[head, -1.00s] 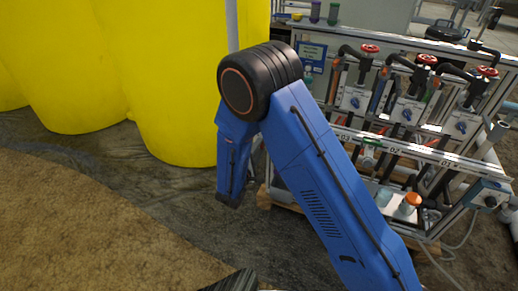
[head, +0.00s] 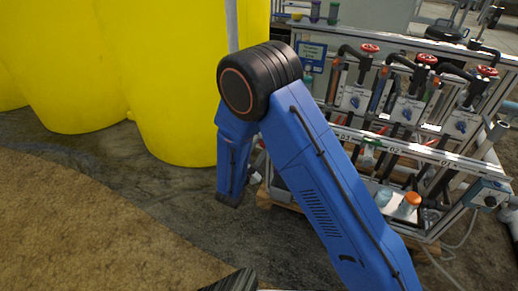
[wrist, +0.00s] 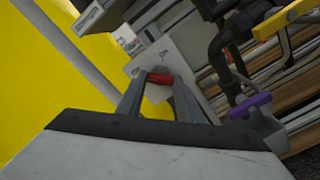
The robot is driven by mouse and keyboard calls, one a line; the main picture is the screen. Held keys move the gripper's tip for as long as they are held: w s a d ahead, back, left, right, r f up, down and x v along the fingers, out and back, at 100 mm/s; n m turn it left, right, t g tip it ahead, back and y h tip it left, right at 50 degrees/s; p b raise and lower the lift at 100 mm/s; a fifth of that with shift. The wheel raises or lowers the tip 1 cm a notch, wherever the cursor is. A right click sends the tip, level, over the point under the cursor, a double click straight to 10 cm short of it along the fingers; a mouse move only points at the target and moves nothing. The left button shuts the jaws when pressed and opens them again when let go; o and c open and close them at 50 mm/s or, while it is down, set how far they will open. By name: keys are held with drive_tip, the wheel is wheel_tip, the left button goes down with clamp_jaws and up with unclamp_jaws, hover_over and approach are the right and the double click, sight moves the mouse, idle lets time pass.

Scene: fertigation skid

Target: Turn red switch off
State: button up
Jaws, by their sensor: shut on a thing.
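The red switch (wrist: 160,77) shows in the wrist view as a small red piece in front of a light grey panel (wrist: 185,55). My gripper (wrist: 158,85) has its two grey fingers close around the red piece, one on each side, and is shut on it. The fingers hide part of the switch, so its exact position is hard to read. In the head view, my blue arm hides the switch and my gripper.
A purple handle (wrist: 250,105) and a yellow handle (wrist: 285,20) sit on dark pipework at right in the wrist view. The skid rack (head: 400,150) carries red handwheels (head: 426,58). A large yellow tank (head: 165,80) stands at left.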

idle(0.4)
drive_tip(key=o, duration=1.1)
drive_tip(key=v, duration=1.7)
drive_tip(key=shift+s+a, duration=0.1)
drive_tip(key=shift+s, duration=0.1)
